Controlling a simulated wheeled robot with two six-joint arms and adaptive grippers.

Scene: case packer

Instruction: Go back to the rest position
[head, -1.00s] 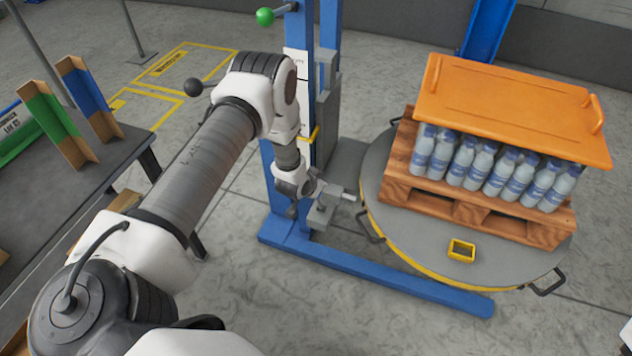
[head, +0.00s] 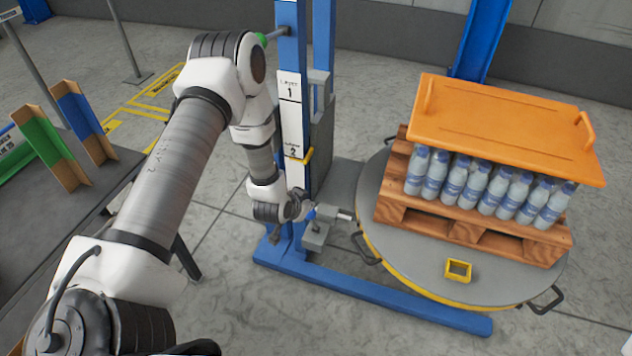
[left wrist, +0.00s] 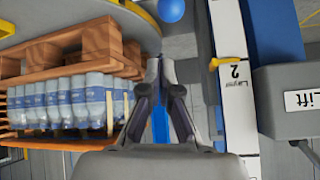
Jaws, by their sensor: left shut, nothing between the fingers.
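My left arm reaches in from the left of the head view, with its elbow raised in front of the blue lift mast (head: 291,60). My left gripper (head: 303,206) hangs low by the mast, left of the round turntable (head: 407,265), and holds nothing. In the left wrist view its fingers (left wrist: 160,75) are together. My right gripper is in neither current view.
A wooden pallet (head: 465,230) on the turntable carries blue-labelled bottles (head: 470,180) under an orange tray (head: 505,130). A small yellow square frame (head: 458,270) lies on the turntable. A dark table (head: 40,215) with green and blue-faced corner boards stands left.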

